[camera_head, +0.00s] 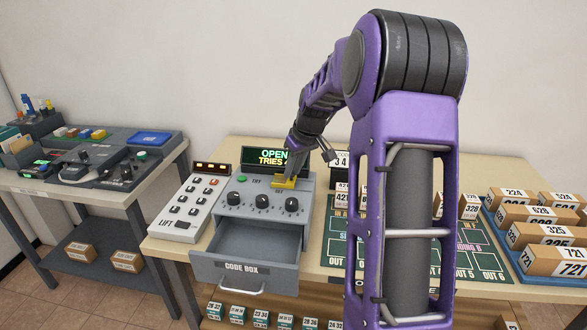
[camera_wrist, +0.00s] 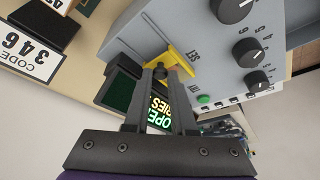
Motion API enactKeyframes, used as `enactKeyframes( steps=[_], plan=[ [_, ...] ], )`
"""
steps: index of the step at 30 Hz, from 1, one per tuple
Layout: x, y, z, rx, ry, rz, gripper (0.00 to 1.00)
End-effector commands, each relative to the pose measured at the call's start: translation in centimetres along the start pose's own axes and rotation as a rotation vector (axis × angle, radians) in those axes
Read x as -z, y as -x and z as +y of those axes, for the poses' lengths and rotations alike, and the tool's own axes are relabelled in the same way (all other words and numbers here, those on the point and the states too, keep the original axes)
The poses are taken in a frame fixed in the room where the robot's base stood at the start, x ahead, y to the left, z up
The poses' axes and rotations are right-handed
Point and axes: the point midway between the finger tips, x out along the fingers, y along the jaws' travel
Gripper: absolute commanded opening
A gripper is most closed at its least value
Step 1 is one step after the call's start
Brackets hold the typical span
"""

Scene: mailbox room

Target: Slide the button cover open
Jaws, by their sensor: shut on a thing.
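The yellow button cover (camera_head: 282,183) sits on the sloped top of the grey code box (camera_head: 310,212), above the right-hand dials. In the wrist view the yellow cover (camera_wrist: 183,64) lies by the SET label, with a pale slot beside it. My gripper (camera_head: 293,171) reaches down from above and behind.
The code box's drawer (camera_head: 243,270) stands open and looks empty. A display (camera_head: 268,156) behind the cover reads OPEN and TRIES. Black dials (camera_head: 262,201) and a green button (camera_head: 242,178) are close by. The lift panel (camera_head: 190,208) stands left, a green board (camera_head: 335,246) right.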

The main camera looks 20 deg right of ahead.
Motion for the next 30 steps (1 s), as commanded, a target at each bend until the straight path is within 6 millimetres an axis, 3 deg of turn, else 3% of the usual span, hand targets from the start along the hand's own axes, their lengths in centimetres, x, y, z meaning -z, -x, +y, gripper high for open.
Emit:
enactKeyframes(
  steps=[10,19,29,30],
  plan=[
    [0.0,0.0,0.0,0.0,0.0,0.001,0.0],
    [-2.7,1.1,3.0,-0.002,-0.003,0.001,0.0],
    [-3.0,1.3,3.2,0.0,0.001,0.001,0.0],
    [-3.0,1.3,3.2,0.0,0.001,0.001,0.29]
  ],
)
